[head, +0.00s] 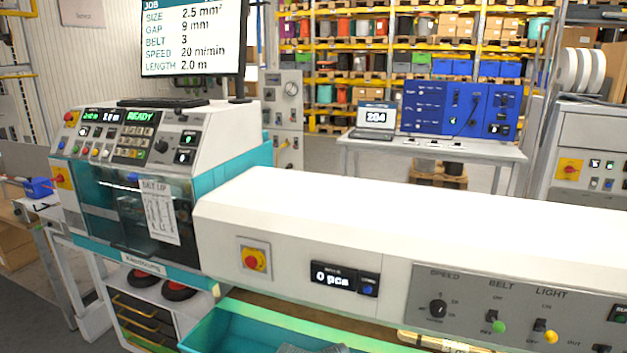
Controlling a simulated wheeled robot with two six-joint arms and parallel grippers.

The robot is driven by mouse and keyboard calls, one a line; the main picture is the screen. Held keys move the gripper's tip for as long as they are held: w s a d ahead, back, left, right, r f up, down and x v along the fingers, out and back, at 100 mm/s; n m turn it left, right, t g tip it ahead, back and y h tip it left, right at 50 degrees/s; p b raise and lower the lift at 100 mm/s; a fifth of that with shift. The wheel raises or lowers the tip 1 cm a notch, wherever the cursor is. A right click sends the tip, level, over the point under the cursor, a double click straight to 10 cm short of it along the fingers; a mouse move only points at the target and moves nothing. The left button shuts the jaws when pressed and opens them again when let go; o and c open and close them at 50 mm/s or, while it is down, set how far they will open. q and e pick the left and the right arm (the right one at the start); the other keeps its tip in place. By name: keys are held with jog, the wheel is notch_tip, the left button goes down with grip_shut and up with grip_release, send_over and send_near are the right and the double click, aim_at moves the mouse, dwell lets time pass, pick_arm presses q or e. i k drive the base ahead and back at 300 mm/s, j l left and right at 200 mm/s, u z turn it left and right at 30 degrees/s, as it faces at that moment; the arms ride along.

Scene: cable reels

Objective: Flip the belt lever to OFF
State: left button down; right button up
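The belt lever (499,326) has a green tip and sits under the label BELT on the grey control panel (450,285) at the lower right of the head view. Its tip points down, away from the small marking above it, which looks like OFF. The small lettering beside the tip is too small to read surely. Neither of my grippers shows in the head view.
A black SPEED knob (438,308) is left of the lever. A yellow-tipped LIGHT lever (551,337) is close on its right. A red and yellow stop button (254,260) and a piece counter (332,276) are further left. A teal tray (225,330) sits below.

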aim_at(499, 327)
jog(key=z, duration=1.25)
